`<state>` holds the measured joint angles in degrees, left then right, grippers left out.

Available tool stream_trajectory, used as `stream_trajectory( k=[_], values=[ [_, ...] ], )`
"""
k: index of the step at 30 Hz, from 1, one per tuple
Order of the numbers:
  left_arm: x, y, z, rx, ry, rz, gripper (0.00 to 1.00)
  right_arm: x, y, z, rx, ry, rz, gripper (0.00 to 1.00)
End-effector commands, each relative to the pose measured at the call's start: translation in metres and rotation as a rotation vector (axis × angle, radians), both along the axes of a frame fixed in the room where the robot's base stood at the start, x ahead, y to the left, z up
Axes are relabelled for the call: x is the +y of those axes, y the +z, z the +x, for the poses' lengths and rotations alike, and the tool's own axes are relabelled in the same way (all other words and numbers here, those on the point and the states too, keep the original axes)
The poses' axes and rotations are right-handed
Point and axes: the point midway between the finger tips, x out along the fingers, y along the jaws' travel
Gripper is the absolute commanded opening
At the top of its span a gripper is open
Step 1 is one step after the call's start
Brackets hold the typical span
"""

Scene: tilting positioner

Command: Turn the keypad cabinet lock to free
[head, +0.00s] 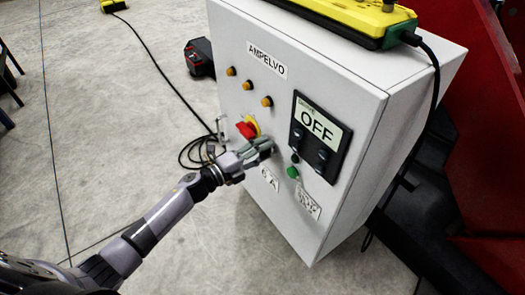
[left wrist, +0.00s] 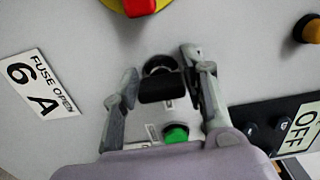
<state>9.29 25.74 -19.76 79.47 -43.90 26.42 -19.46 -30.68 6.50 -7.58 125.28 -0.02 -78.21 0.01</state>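The cabinet (head: 345,90) is a white box marked AMPELVO. In the left wrist view, a black turn knob (left wrist: 160,87) in a round dark collar sits on its front, above a green button (left wrist: 176,134). It seems to be the lock; its position marks are too small to read. My left gripper (left wrist: 160,65) is open, with one finger on each side of the knob. The left finger stands apart from it; the right one is close, and I cannot tell if it touches. In the head view my left gripper (head: 264,148) covers most of the knob's area. My right gripper is out of view.
Close by are a red switch on yellow (head: 247,128), a dark panel reading OFF (head: 318,130), a green button (head: 292,172) and several orange lamps (head: 247,85). A yellow device (head: 355,15) with a cable lies on top. Cables lie on the floor behind.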

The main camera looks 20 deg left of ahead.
Motion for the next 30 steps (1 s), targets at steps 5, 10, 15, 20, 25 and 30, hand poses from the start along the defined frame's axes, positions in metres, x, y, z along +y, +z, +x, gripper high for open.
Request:
stream_trajectory(
  k=[5, 10, 15, 20, 25, 30],
  values=[
    [0.0, 0.0, 0.0, -0.001, -0.001, 0.002, 0.55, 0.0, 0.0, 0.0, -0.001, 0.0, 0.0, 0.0],
    [0.0, 0.0, 0.0, -0.001, -0.002, 0.002, 0.57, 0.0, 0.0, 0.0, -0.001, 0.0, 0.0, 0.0],
    [0.0, 0.0, -0.001, 0.0, -0.002, 0.002, 0.57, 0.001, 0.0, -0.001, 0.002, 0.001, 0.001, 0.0],
    [0.01, -0.002, -0.014, 0.001, -0.002, 0.004, 0.57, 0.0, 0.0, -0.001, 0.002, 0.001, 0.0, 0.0],
    [0.031, -0.002, -0.042, 0.002, -0.002, 0.005, 0.57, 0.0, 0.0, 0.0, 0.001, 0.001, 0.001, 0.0],
    [0.053, -0.002, -0.07, 0.002, -0.001, 0.004, 0.57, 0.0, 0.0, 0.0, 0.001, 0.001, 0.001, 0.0]
  ],
)
